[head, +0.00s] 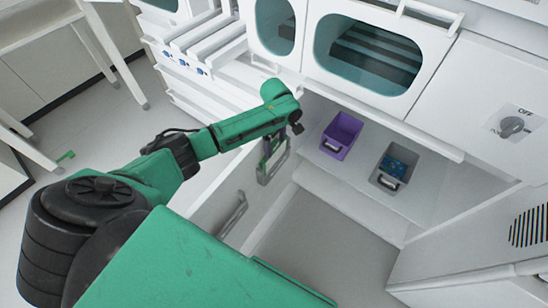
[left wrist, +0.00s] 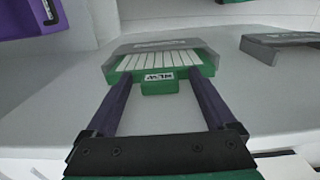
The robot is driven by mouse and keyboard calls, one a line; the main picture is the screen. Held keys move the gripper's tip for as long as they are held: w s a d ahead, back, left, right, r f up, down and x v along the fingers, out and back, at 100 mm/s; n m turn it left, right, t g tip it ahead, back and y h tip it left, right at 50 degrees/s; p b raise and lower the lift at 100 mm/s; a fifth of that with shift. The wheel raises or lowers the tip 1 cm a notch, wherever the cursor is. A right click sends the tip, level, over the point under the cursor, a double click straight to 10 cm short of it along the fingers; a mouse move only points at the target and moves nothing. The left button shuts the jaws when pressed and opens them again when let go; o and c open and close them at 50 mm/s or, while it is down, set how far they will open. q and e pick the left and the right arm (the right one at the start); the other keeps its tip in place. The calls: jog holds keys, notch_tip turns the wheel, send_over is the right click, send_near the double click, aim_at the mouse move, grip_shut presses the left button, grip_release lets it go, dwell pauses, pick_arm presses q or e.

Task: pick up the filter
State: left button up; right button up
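The filter (left wrist: 160,63) is green with white pleats and a front tab marked "NEW". It sits in a grey holder (left wrist: 150,45) with its tab toward me, in the left wrist view. My left gripper (left wrist: 160,80) is open. Its two dark purple fingers stand on either side of the tab, with visible gaps, and nothing is clamped. In the head view my green left arm reaches down over the grey holder (head: 272,162) on a pale panel, and the filter is hard to make out there. My right gripper is not in view.
A purple bin (head: 341,135) and a grey bin (head: 394,168) with blue contents stand on the shelf to the right. A second grey fitting (head: 233,213) is on the panel. White cabinet walls and an overhanging edge surround the recess.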

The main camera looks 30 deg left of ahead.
pick_arm(q)
jog(key=c, duration=1)
grip_shut()
jog(key=shift+r, duration=0.2)
jog(key=shift+r, duration=0.25)
notch_tip(320, 180, up, 27)
jog(key=p, duration=0.7)
jog(key=shift+r, duration=0.15)
